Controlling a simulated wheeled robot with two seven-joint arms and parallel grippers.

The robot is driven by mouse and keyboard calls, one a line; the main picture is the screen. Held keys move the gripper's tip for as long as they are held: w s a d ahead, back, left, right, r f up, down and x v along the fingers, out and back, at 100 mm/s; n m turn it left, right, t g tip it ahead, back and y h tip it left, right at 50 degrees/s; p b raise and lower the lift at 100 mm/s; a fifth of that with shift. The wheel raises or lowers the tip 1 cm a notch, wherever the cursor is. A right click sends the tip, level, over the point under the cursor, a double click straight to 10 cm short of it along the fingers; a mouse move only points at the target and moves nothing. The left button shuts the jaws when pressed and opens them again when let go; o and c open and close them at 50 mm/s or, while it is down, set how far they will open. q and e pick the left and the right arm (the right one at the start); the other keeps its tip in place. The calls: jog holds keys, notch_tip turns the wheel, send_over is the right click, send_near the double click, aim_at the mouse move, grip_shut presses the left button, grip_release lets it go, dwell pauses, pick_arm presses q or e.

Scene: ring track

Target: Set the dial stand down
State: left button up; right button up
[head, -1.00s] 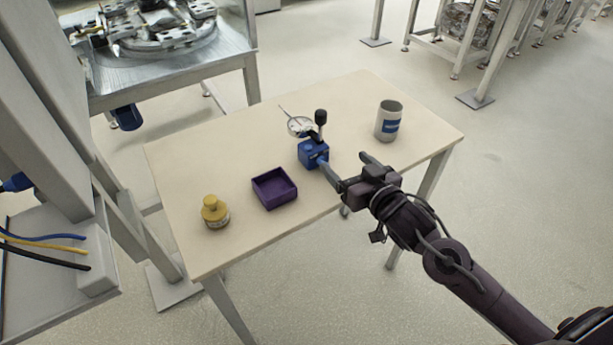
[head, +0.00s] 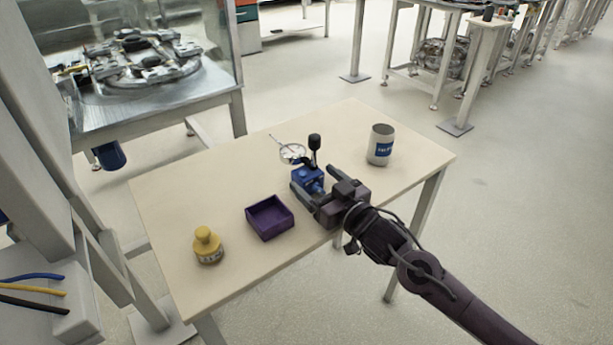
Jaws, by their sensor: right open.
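The dial stand has a blue base (head: 307,180), a black knob (head: 314,141) on top and a round dial (head: 292,153) on its left side. It stands upright on the beige table (head: 222,171). My right gripper (head: 312,184) is open, with its two fingers on either side of the blue base. I cannot tell whether the fingers touch it. Part of the base is hidden by the gripper. My left gripper is not in view.
A purple open tray (head: 270,232) sits left of the stand, and a yellow-capped bottle (head: 207,246) farther left. A grey cup (head: 380,145) with a blue label stands at the right. The table's back left is clear. A metal machine (head: 150,85) stands behind.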

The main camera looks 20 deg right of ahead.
jog(key=shift+w+a, duration=0.2)
jog(key=shift+w, duration=0.35)
grip_shut()
jog(key=shift+r, duration=0.2)
